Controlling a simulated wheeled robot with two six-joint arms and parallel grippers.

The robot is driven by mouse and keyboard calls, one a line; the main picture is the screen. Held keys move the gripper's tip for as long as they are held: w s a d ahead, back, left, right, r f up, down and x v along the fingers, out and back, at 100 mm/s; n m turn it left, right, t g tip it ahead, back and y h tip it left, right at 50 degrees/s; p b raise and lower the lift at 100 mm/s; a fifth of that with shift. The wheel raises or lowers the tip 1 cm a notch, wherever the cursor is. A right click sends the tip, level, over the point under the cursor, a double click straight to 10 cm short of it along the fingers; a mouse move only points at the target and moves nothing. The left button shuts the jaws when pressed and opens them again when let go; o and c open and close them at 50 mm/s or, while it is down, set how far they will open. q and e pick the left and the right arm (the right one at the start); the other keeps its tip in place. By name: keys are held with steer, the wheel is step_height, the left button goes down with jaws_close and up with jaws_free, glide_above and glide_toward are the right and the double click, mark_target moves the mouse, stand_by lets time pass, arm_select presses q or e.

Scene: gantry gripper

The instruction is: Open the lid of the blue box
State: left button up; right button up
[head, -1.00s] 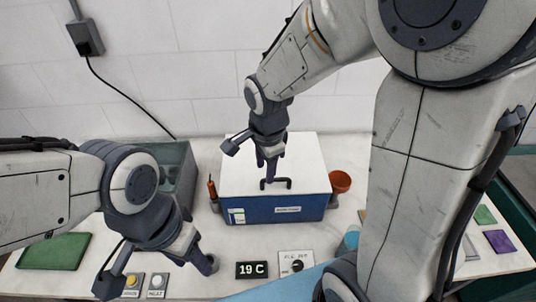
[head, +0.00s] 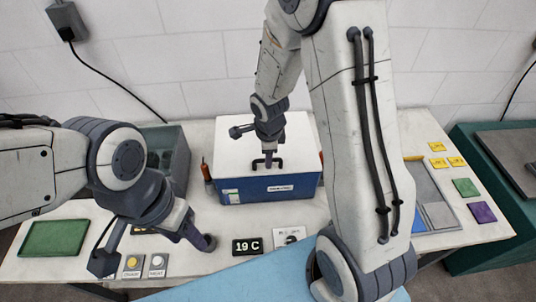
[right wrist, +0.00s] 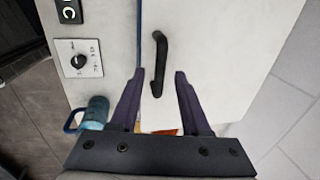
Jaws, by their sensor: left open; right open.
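The blue box (head: 300,190) stands at the back middle of the table, its white lid (head: 232,145) shut. A black bar handle (head: 281,163) is on the lid; it also shows in the right wrist view (right wrist: 160,60). My right gripper (head: 268,160) is open and points down at the handle. In the right wrist view its fingertips (right wrist: 159,74) lie to either side of the handle's line; I cannot tell whether they touch it. My left gripper (head: 207,243) is open and empty over the front of the table, left of the 19 C display.
A grey open bin (head: 180,160) stands left of the box. A 19 C display (head: 247,246), a dial panel (head: 290,236) and push buttons (head: 133,266) line the front. A blue mug (right wrist: 97,112) shows in the right wrist view. Coloured tiles (head: 466,188) lie at right.

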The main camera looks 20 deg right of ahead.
steer(key=shift+f, duration=0.3)
jaws_close()
stand_by(1.3)
